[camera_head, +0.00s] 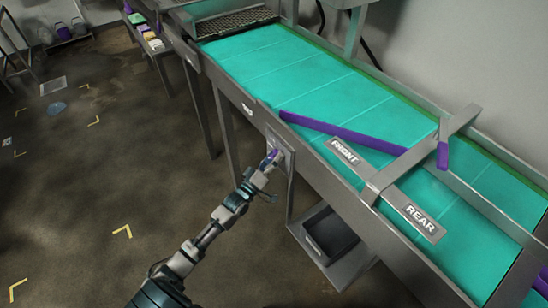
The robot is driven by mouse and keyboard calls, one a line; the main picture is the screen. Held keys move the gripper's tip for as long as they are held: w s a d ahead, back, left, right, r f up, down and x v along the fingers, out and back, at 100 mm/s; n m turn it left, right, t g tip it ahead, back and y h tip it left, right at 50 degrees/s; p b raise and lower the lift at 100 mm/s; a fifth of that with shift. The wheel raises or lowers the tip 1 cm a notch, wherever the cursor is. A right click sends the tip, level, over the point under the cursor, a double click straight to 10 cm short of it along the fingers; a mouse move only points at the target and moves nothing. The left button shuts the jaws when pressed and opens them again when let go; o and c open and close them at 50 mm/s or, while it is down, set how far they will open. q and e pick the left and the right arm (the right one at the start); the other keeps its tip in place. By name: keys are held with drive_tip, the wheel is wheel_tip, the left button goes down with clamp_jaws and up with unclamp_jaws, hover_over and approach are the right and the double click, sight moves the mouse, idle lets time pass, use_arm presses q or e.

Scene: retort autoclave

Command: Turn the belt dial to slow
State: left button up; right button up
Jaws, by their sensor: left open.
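The belt dial (271,155) shows as a small purple knob on a grey plate (287,152) on the near side of the conveyor frame. My left gripper (267,168) reaches up to it from below, its fingertips at or very close to the dial. The fingers are open and partly cover the dial and plate. I cannot tell whether they touch the dial, nor read its setting. The teal conveyor belt (300,85) runs above and behind the plate. My right gripper is not in view.
A purple diverter bar (345,133) lies across the belt, near the FRONT (344,151) and REAR (421,217) labels. A grey gantry (425,150) spans the belt. A dark bin (330,232) sits on a shelf below the frame.

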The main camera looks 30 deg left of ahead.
use_arm(q)
drive_tip(key=shift+a, duration=0.3)
drive_tip(key=shift+c, duration=1.4)
drive_tip(key=shift+a, duration=0.15)
drive_tip(key=c, duration=0.8)
drive_tip(key=shift+d, duration=0.2)
drive_tip(key=shift+c, duration=0.3)
